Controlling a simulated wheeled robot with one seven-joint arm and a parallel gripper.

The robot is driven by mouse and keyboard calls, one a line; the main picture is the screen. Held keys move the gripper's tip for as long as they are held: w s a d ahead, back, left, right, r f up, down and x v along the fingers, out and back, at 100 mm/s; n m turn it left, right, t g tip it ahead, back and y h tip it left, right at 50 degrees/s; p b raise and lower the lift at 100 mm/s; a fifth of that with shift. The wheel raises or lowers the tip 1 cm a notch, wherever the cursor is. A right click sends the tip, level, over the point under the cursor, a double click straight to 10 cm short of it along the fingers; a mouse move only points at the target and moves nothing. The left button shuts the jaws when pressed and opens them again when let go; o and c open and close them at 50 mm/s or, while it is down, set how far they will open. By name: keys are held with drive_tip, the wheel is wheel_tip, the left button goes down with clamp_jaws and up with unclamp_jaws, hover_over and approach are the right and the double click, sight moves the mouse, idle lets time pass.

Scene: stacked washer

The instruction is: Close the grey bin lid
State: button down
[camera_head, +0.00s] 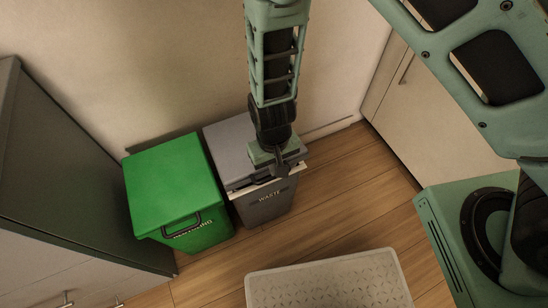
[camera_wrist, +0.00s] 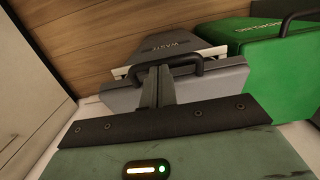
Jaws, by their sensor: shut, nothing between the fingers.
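The grey bin (camera_head: 265,206), marked WASTE, stands on the floor against the wall. Its grey lid (camera_head: 228,142) lies low over the body, with a pale strip showing under the front edge. I cannot tell whether the lid is fully seated. My gripper (camera_head: 282,170) is shut and empty, above the front part of the lid near its dark handle. In the wrist view, the shut fingers (camera_wrist: 160,72) point at the black handle (camera_wrist: 190,62) and hide part of it. The grey lid (camera_wrist: 222,78) shows beside them. I cannot tell whether they touch.
A green bin (camera_head: 165,180) with a closed-looking lid stands just left of the grey one. A dark-sided cabinet (camera_head: 70,180) is at the left. A pale cabinet (camera_head: 430,110) is at the right. A light textured stool or step (camera_head: 330,284) is in front. Wooden floor lies between.

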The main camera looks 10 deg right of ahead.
drive_tip(key=shift+f, duration=0.2)
wheel_tip(320, 180, down, 9)
drive_tip(key=s+t+b, duration=0.1)
drive_tip(key=s+b, duration=0.1)
drive_tip(key=b, duration=0.2)
drive_tip(key=shift+s+d+b, duration=0.25)
drive_tip(key=shift+d+b, duration=0.1)
drive_tip(key=shift+b, duration=0.05)
